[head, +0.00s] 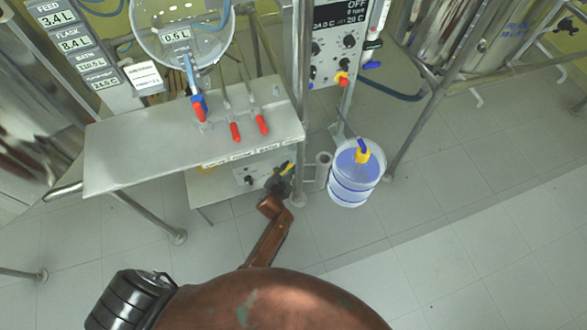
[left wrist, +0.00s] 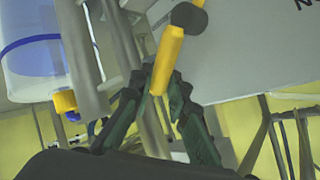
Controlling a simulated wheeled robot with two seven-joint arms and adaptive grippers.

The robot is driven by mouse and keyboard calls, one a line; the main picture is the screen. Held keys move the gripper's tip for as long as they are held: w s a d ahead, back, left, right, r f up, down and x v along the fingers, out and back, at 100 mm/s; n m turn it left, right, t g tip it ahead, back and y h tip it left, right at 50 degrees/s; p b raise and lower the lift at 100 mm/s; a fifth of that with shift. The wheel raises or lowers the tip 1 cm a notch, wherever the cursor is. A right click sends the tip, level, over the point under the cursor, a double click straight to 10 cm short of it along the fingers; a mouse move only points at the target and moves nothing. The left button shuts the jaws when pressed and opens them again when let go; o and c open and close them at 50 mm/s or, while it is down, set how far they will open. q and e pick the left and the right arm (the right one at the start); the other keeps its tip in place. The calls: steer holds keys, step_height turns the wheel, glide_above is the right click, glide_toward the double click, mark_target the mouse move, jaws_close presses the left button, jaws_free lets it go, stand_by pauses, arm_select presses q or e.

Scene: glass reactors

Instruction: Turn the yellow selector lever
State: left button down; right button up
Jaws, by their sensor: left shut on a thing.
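The yellow selector lever (head: 287,168) sticks out from the front of a grey control box under the metal shelf. In the left wrist view the lever (left wrist: 170,52) is a yellow bar on a dark round hub, pointing down between my fingers. My left gripper (head: 277,183) is at the lever in the head view, partly hidden by its own arm. In the left wrist view my left gripper (left wrist: 160,88) is shut on the lever's end. My right gripper is not in view.
The metal shelf (head: 130,160) hangs over the box, with red-handled valves (head: 235,131) above it. A bucket of blue liquid (head: 355,175) stands just right of the lever, beside frame posts. Open tiled floor (head: 470,230) lies at the right.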

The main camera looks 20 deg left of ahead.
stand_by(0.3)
arm_select(q)
steer(key=c, duration=2.1)
jaws_free()
steer(key=shift+s, duration=0.1)
steer(key=v, duration=1.2)
